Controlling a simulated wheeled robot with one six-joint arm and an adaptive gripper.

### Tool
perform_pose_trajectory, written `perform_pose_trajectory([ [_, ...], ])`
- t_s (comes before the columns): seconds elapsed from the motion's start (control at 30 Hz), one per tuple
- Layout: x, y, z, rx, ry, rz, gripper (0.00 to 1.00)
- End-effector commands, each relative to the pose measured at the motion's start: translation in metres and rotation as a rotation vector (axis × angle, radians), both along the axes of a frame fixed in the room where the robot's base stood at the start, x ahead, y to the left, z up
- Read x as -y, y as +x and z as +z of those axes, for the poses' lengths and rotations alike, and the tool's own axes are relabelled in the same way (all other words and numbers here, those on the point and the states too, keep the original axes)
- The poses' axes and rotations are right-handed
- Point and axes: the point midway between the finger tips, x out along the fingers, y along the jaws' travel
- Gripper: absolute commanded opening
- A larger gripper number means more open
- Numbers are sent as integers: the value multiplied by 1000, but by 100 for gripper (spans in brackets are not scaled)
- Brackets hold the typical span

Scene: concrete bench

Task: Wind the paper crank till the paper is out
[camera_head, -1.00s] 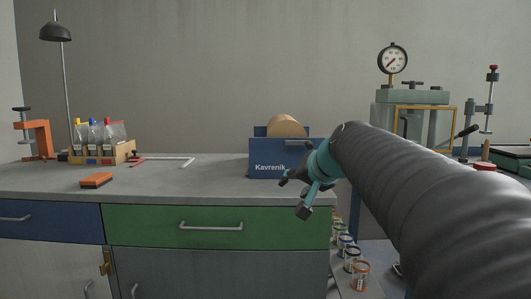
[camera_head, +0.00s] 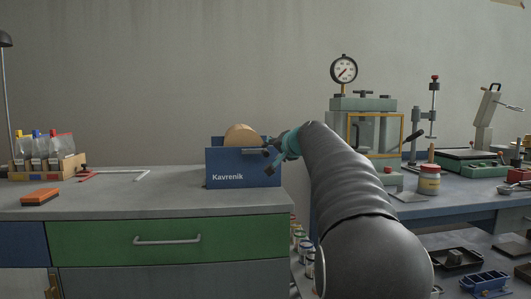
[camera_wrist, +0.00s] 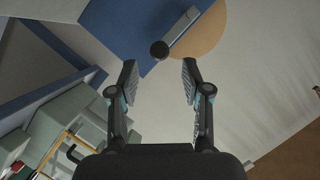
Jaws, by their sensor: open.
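The blue paper dispenser (camera_head: 243,175), marked Kavrenik, stands at the right end of the concrete bench. A tan paper roll (camera_head: 241,136) shows above its front panel. My gripper (camera_head: 272,159) is at the dispenser's right side, open and empty. In the wrist view, the grey crank arm (camera_wrist: 181,27) crosses the blue side panel (camera_wrist: 128,32) and the tan roll's end (camera_wrist: 207,30). Its dark round knob (camera_wrist: 160,50) appears just beyond and between my open fingertips (camera_wrist: 160,80), not gripped. In the head view, my gripper hides the crank's knob.
Right of my arm are a press with a gauge (camera_head: 362,120) and a jar (camera_head: 429,180). Several cans (camera_head: 301,243) stand low beside the bench.

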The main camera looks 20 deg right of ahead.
Motion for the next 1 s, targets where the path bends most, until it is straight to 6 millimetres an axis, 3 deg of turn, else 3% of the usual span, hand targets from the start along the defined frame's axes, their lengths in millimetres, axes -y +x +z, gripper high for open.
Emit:
perform_pose_trajectory([
  [0.1, 0, 22, -5, -2, 1, 2, 48],
  [0.33, 0, 51, -14, -1, -1, 2, 48],
  [0.8, 0, 62, -18, -1, 0, 1, 48],
  [0.83, 0, 62, -18, -1, 0, 1, 46],
  [1.0, 0, 62, -18, -1, -1, 1, 3],
])
